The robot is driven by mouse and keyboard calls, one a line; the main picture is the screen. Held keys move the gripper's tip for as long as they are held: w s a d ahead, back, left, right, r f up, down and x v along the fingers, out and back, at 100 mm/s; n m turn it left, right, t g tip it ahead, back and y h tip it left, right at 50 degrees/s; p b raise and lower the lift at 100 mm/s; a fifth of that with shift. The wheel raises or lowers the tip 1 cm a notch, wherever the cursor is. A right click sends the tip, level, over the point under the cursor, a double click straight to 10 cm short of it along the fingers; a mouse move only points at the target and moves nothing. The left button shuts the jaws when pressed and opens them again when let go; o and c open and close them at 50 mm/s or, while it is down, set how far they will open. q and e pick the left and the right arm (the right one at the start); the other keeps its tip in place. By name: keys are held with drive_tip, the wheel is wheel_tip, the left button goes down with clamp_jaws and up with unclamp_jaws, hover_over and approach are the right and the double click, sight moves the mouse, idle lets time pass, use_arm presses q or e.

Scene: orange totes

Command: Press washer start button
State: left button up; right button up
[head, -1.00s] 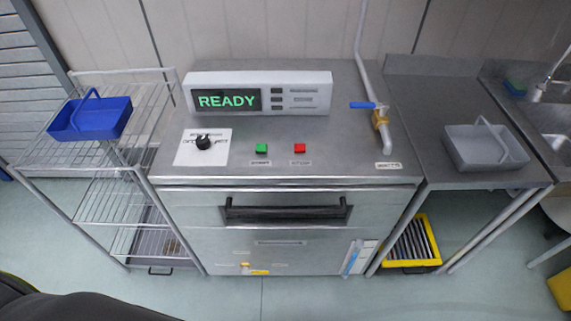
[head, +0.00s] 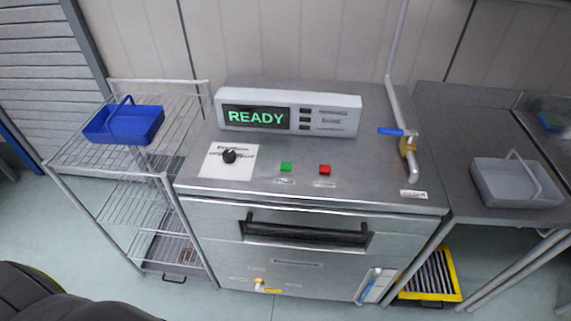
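The washer (head: 300,265) is a steel cabinet in the middle of the head view, with a black front handle (head: 305,233). A grey display box on its top (head: 340,112) reads READY in green. In front of the box are a green button (head: 286,167), a red button (head: 325,169) and a black knob (head: 230,156) on a white plate. The labels under the buttons are too small to read. Neither of my grippers is in view. A dark part at the bottom left seems to be mine.
A wire rack (head: 75,160) with a blue basket (head: 124,123) stands to the left. A steel counter with a grey basket (head: 516,182) is to the right. A pipe with a blue-handled valve (head: 397,132) comes down on the washer top. A yellow-framed grate (head: 431,276) is under the counter.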

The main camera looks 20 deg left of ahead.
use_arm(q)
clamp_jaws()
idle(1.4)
